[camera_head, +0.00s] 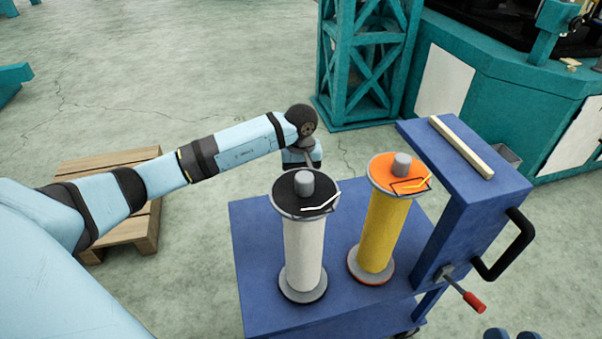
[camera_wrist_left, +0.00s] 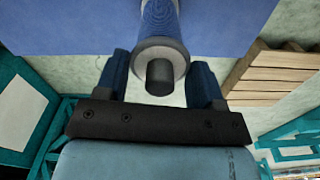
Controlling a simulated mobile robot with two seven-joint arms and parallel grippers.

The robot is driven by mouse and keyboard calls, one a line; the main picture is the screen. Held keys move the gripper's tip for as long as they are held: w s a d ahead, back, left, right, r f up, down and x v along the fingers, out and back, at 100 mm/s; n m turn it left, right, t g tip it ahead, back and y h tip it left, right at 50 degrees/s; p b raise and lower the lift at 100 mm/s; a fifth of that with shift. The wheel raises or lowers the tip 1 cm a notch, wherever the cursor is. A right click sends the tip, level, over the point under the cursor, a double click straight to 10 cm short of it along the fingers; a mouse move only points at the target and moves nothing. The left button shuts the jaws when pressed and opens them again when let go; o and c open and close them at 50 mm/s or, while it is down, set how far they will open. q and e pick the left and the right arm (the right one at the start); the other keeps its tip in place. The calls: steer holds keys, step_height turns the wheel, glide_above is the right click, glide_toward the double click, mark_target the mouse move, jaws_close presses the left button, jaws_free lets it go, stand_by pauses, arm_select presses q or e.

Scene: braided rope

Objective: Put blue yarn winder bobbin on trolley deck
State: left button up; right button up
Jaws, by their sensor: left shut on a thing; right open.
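A blue yarn bobbin (camera_wrist_left: 158,22) shows in the left wrist view, with a grey flange and a dark end knob (camera_wrist_left: 160,77). My left gripper (camera_wrist_left: 158,62) is shut on it, one finger at each side of the flange. The blue trolley deck (camera_wrist_left: 70,25) lies beyond it; I cannot tell whether the bobbin touches it. In the head view the deck (camera_head: 255,250) is in the middle. My left wrist ends over its far left corner, with the gripper and blue bobbin hidden behind the white bobbin. My right gripper (camera_head: 512,335) is open; only its fingertips show at the bottom edge.
A white bobbin (camera_head: 303,250) with a black top and a yellow bobbin (camera_head: 382,235) with an orange top stand upright on the deck. The trolley's raised end (camera_head: 455,190) has a black handle (camera_head: 508,250) and red-tipped lever (camera_head: 473,301). A wooden pallet (camera_head: 110,158) lies left.

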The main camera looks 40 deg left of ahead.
arm_select(q)
steer(key=shift+f+b, duration=0.3)
steer(key=shift+f, duration=0.05)
steer(key=o, duration=1.5)
steer(key=shift+r, duration=0.1)
steer(key=shift+r+p, duration=0.85)
steer(key=shift+r, duration=0.55)
steer(key=shift+r+p, duration=1.1)
steer(key=shift+r, duration=0.85)
steer(key=shift+r, duration=0.1)
